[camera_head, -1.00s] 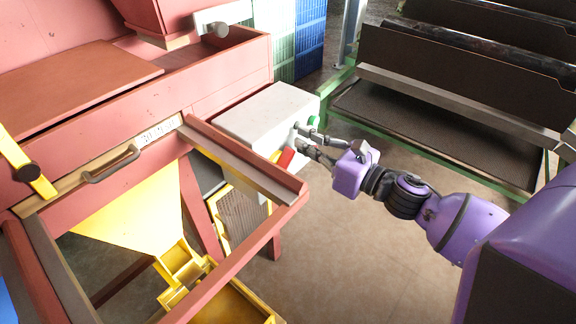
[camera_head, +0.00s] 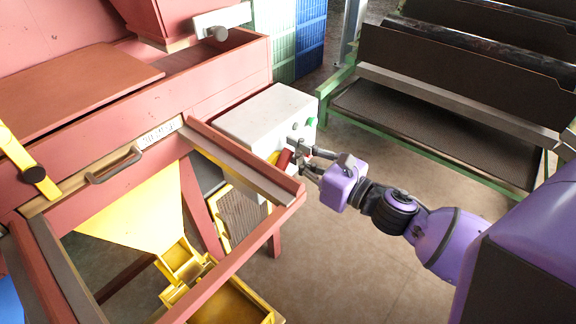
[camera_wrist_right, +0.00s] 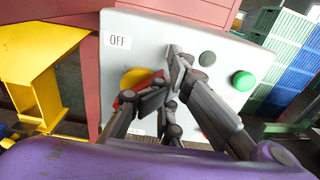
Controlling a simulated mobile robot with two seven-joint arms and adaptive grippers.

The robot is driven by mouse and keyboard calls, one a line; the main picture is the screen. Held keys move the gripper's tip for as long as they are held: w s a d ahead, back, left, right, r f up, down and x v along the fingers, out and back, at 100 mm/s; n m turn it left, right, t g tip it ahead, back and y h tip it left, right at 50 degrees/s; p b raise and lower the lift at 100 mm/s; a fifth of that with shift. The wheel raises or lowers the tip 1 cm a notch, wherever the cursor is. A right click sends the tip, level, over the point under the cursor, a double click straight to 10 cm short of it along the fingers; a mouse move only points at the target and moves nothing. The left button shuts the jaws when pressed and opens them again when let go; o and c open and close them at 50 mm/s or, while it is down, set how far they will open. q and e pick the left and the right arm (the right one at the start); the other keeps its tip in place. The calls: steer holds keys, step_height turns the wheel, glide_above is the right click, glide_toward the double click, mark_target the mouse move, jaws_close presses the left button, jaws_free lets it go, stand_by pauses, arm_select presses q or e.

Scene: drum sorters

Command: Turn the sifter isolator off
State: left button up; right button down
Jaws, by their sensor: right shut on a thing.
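The sifter isolator is a red handle (camera_head: 284,159) on a yellow disc (camera_head: 272,157), on the front of a pale grey control box (camera_head: 262,112). In the right wrist view the red handle (camera_wrist_right: 143,82) lies slanted, partly hidden by my fingers, with the yellow disc (camera_wrist_right: 134,76) behind it. An OFF label (camera_wrist_right: 118,41) is at the upper left of the box face. My right gripper (camera_head: 296,155) is at the handle and shut on it; its fingers also show in the wrist view (camera_wrist_right: 150,80). My left gripper is not in view.
A green button (camera_wrist_right: 244,81) and dark round fittings (camera_wrist_right: 207,58) sit right of the handle. A green-framed rack (camera_head: 430,140) stands at the right, with open floor (camera_head: 350,260) in front.

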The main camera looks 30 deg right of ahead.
steer(key=shift+s+a, duration=0.2)
steer(key=shift+a, duration=0.15)
steer(key=shift+s+d, duration=0.2)
steer(key=shift+s, duration=0.2)
steer(key=s+d+r, duration=0.1)
steer(key=s+d, duration=0.2)
steer(key=s, duration=0.2)
steer(key=shift+d+p, duration=0.25)
steer(key=shift+p, duration=0.15)
